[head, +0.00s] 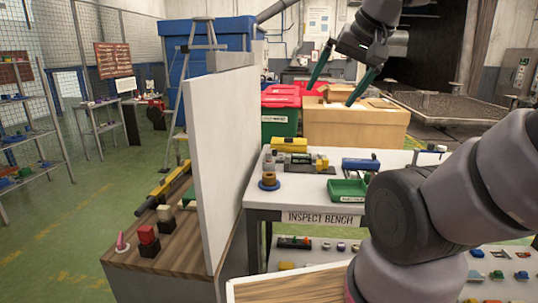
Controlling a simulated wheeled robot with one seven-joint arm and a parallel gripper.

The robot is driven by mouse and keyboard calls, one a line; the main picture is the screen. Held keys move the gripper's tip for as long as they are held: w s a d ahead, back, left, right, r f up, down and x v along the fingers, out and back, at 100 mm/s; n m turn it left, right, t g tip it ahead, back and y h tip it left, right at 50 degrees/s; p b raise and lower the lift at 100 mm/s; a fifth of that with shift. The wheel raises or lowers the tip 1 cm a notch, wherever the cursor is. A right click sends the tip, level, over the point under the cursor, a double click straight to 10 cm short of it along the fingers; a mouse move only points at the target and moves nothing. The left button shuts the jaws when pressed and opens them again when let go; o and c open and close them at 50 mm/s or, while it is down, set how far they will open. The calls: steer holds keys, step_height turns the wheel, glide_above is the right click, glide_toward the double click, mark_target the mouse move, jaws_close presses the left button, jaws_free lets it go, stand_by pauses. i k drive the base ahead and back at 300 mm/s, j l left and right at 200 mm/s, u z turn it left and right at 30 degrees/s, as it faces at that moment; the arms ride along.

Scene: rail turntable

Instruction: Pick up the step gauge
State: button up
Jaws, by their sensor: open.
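My gripper (331,96) is at the upper middle of the head view, its two dark green fingers spread apart, with nothing between them. It hangs in the air, in the picture above the far side of the inspect bench (325,216). I cannot tell for sure which object is the step gauge. On the bench, a grey and dark stepped-looking piece (303,164) lies beside a yellow block (289,145).
A tall white panel (221,150) stands between the bench and a wooden-topped counter (160,262) holding red and black blocks and a yellow tool. Bins and a cardboard box (355,128) stand behind. My arm hides the bench's right part. Green floor lies open at left.

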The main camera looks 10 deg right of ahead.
mark_target(269, 152)
steer(key=l+u, duration=0.4)
steer(key=l, duration=0.15)
steer(key=l+u, duration=0.35)
steer(key=l, duration=0.25)
steer(key=k+l+u, duration=0.15)
steer(key=l+u, duration=0.25)
steer(key=l, duration=0.15)
